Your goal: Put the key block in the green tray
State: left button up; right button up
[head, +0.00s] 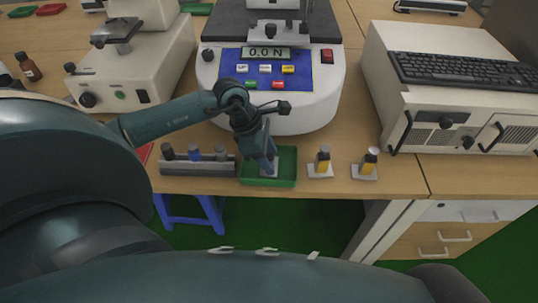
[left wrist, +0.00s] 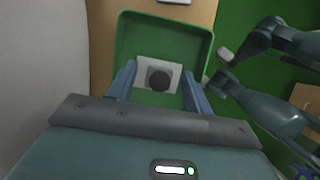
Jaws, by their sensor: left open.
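The green tray (head: 286,181) lies at the front edge of the bench; it also fills the middle of the left wrist view (left wrist: 196,36). My left gripper (head: 271,168) points down into the tray. Its two blue fingers (left wrist: 157,85) are open, one on each side of a block with a pale square plate and a dark round top (left wrist: 147,66). This block sits inside the tray, and I see no clear grip on it. In the head view the gripper mostly hides it. My right gripper cannot be made out in either view.
A grey rack (head: 196,168) with several capped pieces stands left. A force tester (head: 316,112) is behind the tray. Dark teal links of mine show at right in the wrist view.

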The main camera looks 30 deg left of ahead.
pick_arm(q)
jog(key=v, duration=1.2)
jog(key=s+d+r+n+t+h, duration=0.1)
jog(key=d+n+t+h, duration=0.4)
jog(key=d+n+h, duration=0.35)
jog(key=s+d+r+n+t+h, duration=0.2)
jog(key=d+n+t+h, duration=0.25)
jog(key=d+n, duration=0.65)
jog(key=s+f+n+y, duration=0.3)
jog(key=f+n+y, duration=0.3)
jog(key=f+n, duration=0.3)
jog(key=s+a+f+n+y, duration=0.1)
jog(key=s+f+n+y, duration=0.3)
jog(key=f+n, duration=0.5)
jog(key=n+y, duration=0.2)
jog(key=n, duration=0.6)
jog(key=shift+f+y, duration=0.3)
jog(key=shift+f, duration=0.05)
jog(key=shift+a+n, duration=0.1)
jog(key=shift+n, duration=0.15)
